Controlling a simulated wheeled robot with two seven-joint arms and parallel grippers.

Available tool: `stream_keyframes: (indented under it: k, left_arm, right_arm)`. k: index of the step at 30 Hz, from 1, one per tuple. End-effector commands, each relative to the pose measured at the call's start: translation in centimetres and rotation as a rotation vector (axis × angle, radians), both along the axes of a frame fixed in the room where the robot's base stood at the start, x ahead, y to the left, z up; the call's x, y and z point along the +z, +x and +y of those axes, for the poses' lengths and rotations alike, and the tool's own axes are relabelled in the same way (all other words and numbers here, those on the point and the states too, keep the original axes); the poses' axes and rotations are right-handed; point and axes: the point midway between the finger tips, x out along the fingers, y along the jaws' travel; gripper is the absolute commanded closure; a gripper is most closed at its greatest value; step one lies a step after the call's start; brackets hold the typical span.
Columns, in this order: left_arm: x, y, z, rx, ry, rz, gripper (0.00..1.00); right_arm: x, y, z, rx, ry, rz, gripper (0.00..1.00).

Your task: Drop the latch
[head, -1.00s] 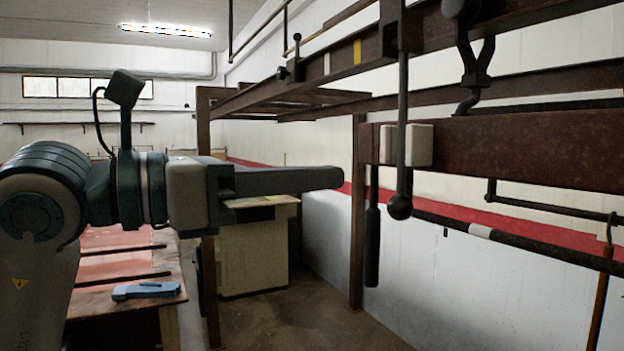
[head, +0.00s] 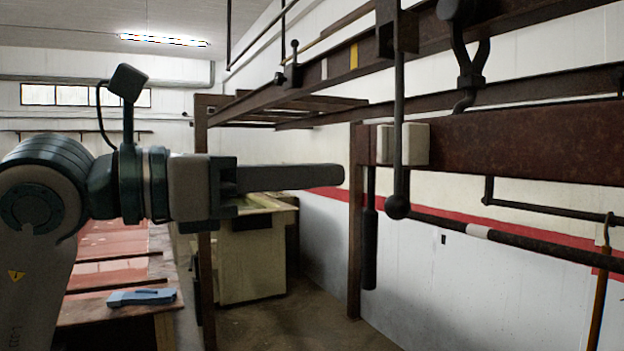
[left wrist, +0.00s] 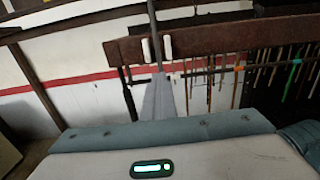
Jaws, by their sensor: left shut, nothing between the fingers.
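A dark vertical lever with a ball at its lower end (head: 397,205) hangs from the overhead rail, in front of the white blocks (head: 415,145) on the rusty beam's end. A smaller upright ball-topped lever (head: 294,58) sits on the rail farther back; I cannot tell which part is the latch. My left gripper (head: 342,177) is shut and empty, pointing right, its tips left of the hanging lever with an apparent gap. In the left wrist view its shut fingers (left wrist: 158,97) point toward the beam (left wrist: 205,38) and the rod (left wrist: 153,35). My right gripper is not in view.
The overhead rail (head: 340,62) carries a hook (head: 471,75) above the beam (head: 530,142). A dark handle (head: 370,245) hangs below the beam's end. A rusty post (head: 355,265) stands behind. A bench with a blue tool (head: 142,297) is at lower left.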

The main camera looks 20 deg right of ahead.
Motion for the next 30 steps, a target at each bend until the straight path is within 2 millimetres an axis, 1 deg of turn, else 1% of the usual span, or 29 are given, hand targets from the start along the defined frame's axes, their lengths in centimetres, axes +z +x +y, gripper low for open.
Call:
stream_keyframes:
  k: [1, 8, 13, 20, 21, 23, 24, 26, 27, 30]
  left_arm:
    - [-0.13, 0.01, -0.03, 0.0, 0.0, 0.0, 1.0]
    - [-0.05, 0.02, -0.05, 0.0, 0.001, 0.0, 1.0]
    - [-0.17, 0.04, -0.2, 0.001, 0.001, -0.001, 1.0]
    - [-0.03, 0.04, -0.22, 0.001, 0.001, 0.0, 0.99]
    - [-0.03, 0.04, -0.21, 0.001, 0.001, 0.0, 0.9]
    - [-0.03, 0.03, -0.21, 0.001, 0.001, 0.0, 0.75]
    - [-0.03, 0.03, -0.21, 0.001, 0.001, 0.0, 0.66]
    - [-0.03, 0.03, -0.21, 0.001, 0.001, 0.0, 0.51]
    - [-0.03, 0.03, -0.21, 0.001, 0.001, 0.0, 0.5]
    - [-0.03, 0.03, -0.2, 0.001, 0.001, 0.0, 0.5]
  right_arm:
    - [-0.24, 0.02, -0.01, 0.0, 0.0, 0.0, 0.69]
    - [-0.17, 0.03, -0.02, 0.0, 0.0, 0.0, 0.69]
    - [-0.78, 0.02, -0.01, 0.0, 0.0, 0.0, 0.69]
    - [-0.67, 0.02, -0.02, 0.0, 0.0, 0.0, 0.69]
    - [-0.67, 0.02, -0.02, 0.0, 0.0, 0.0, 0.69]
    - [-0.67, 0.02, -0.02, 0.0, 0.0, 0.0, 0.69]
    - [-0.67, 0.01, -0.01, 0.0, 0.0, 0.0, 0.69]
    - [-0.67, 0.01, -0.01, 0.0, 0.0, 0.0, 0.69]
    - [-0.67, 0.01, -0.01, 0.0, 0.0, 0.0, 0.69]
    - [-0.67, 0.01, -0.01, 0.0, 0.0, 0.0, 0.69]
